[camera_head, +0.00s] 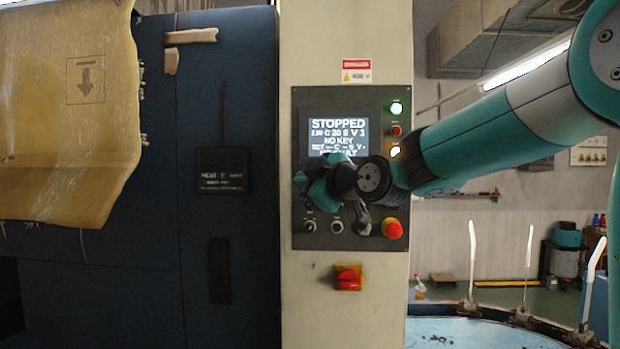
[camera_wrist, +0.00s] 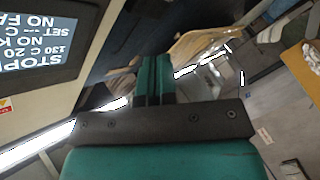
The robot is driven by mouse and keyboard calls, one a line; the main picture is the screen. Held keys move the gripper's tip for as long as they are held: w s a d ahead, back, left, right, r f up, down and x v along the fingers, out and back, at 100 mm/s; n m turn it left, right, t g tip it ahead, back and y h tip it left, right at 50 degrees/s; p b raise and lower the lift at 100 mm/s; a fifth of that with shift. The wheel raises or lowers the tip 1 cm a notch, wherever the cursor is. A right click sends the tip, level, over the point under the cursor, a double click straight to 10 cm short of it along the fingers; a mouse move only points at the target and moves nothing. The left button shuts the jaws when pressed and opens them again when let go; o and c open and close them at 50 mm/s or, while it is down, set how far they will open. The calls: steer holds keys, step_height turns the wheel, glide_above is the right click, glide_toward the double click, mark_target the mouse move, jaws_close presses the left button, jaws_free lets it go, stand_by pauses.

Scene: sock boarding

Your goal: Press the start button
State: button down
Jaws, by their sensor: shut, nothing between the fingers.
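The control panel (camera_head: 300,130) is a dark plate on a cream column. Its screen (camera_head: 338,130) reads STOPPED and NO KEY; the screen also shows, rotated, in the wrist view (camera_wrist: 38,40). I cannot read which is labelled start. My gripper (camera_head: 318,186) is in front of the panel, below the screen, and hides its middle. In the wrist view my fingers (camera_wrist: 153,78) are shut and empty.
A red mushroom button (camera_head: 393,229) and dark knobs (camera_head: 309,226) line the panel's bottom. A red rotary switch (camera_head: 348,278) is below. A blue cabinet (camera_head: 225,270) with a hanging yellowish sheet (camera_head: 60,150) stands left. White upright boards (camera_head: 472,255) stand at right.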

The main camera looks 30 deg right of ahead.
steer(key=w+d+p, duration=0.2)
steer(key=w+d, duration=0.3)
steer(key=w, duration=0.2)
steer(key=shift+w+p, duration=0.15)
steer(key=shift+p, duration=0.2)
steer(key=shift+w+f, duration=0.1)
stand_by(2.0)
steer(key=shift+w+d+b, duration=0.2)
steer(key=shift+w+b, duration=0.05)
steer(key=shift+b, duration=0.1)
steer(key=shift+w+d, duration=0.2)
steer(key=shift+w, duration=0.15)
stand_by(0.6)
steer(key=shift+s+b, duration=0.1)
steer(key=shift+b, duration=0.2)
steer(key=shift+s+a+b, duration=0.45)
steer(key=shift+s+b, duration=0.15)
steer(key=shift+b, duration=0.1)
